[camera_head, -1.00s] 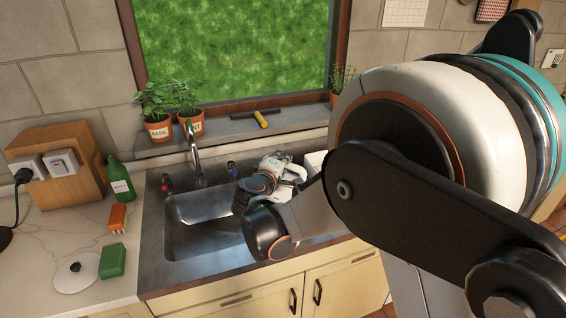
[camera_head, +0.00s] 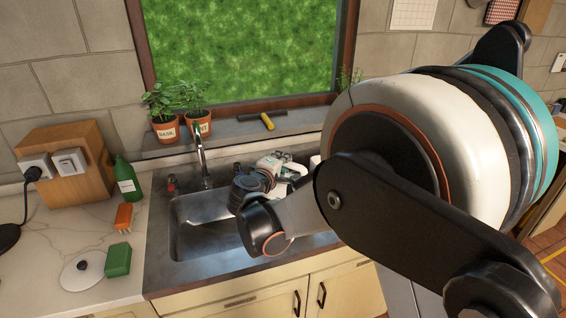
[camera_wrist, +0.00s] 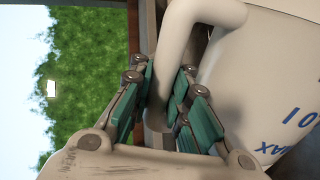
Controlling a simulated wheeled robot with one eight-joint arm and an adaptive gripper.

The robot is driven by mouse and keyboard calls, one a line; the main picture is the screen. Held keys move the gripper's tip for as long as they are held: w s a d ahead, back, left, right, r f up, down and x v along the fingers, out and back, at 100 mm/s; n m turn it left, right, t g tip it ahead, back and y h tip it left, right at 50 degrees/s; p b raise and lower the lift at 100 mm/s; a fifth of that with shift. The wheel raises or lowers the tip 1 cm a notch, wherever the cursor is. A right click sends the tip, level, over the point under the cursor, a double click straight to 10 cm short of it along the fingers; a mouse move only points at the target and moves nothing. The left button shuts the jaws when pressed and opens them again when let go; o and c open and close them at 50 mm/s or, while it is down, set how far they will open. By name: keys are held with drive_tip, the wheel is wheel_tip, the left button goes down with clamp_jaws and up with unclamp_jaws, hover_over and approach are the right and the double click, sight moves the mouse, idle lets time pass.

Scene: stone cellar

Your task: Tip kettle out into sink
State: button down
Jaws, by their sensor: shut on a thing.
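My gripper (camera_wrist: 165,80) is shut on the handle of a white kettle (camera_wrist: 262,75). In the wrist view its teal pads lie on both sides of the pale, bent handle. The kettle's body, with blue marks, fills the right of that view. In the head view my gripper (camera_head: 275,164) is over the back right of the metal sink (camera_head: 188,238). My arm hides most of the kettle there, so I cannot tell its tilt or where its spout is. The sink basin looks empty where it shows.
The tap (camera_head: 203,160) rises behind the sink, left of my gripper. A green bottle (camera_head: 127,182), an orange brush (camera_head: 124,216), a green sponge (camera_head: 117,260) and a round white lid (camera_head: 82,272) are on the left counter. Potted herbs (camera_head: 166,130) and a squeegee (camera_head: 266,121) stand or lie on the sill.

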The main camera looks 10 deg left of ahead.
drive_tip(key=shift+w+a+r+n+h, duration=0.15)
drive_tip(key=shift+a+r+n, duration=0.1)
drive_tip(key=shift+a, duration=0.25)
drive_tip(key=shift+a+r+n+h, duration=0.15)
drive_tip(key=shift+a+r+n, duration=0.1)
drive_tip(key=shift+a, duration=0.25)
drive_tip(key=shift+a+r, duration=0.1)
drive_tip(key=shift+a, duration=0.4)
drive_tip(key=shift+d, duration=0.6)
drive_tip(key=shift+f, duration=0.2)
drive_tip(key=shift+d+f+m+b, duration=0.4)
drive_tip(key=shift+d+b, duration=0.05)
drive_tip(key=shift+d, duration=0.5)
